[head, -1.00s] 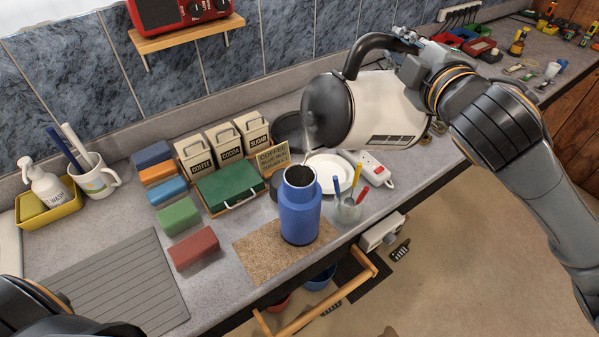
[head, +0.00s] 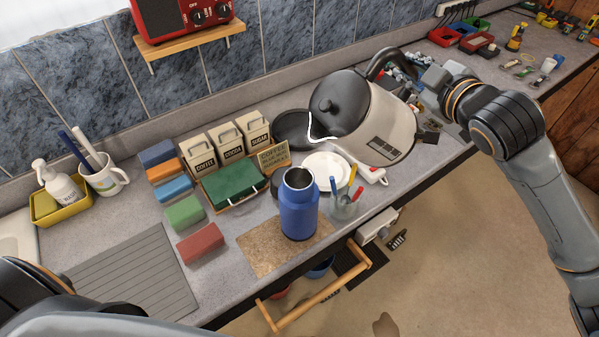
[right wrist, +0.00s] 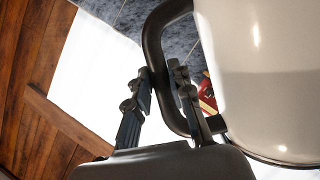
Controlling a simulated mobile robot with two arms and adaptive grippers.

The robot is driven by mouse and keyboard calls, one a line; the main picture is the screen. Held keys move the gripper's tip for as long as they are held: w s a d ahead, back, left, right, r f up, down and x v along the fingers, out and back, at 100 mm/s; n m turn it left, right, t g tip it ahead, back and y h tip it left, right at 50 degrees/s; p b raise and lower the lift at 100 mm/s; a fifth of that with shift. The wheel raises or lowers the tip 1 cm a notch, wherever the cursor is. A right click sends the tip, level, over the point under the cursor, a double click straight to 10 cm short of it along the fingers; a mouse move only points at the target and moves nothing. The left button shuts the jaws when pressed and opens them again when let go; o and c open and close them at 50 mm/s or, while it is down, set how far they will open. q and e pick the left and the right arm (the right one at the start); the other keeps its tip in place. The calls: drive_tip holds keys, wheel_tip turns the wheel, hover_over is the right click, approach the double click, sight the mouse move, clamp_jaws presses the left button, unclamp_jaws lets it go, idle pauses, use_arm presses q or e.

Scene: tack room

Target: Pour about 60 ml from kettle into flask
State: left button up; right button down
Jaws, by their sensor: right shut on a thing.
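The kettle (head: 378,127), cream with a black lid and handle, is in the air at centre right. The blue flask (head: 298,208) stands upright and open on a cork mat (head: 262,250). The liquid inside cannot be made out. Of my left arm, only dark links show; its gripper is out of view.
A glass jar with coloured sticks (head: 346,205) stands just right of the flask. A wooden rail (head: 318,300) runs along the counter's front.

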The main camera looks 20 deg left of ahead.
drive_tip(key=shift+a+r, duration=0.15)
drive_tip(key=shift+r, duration=0.2)
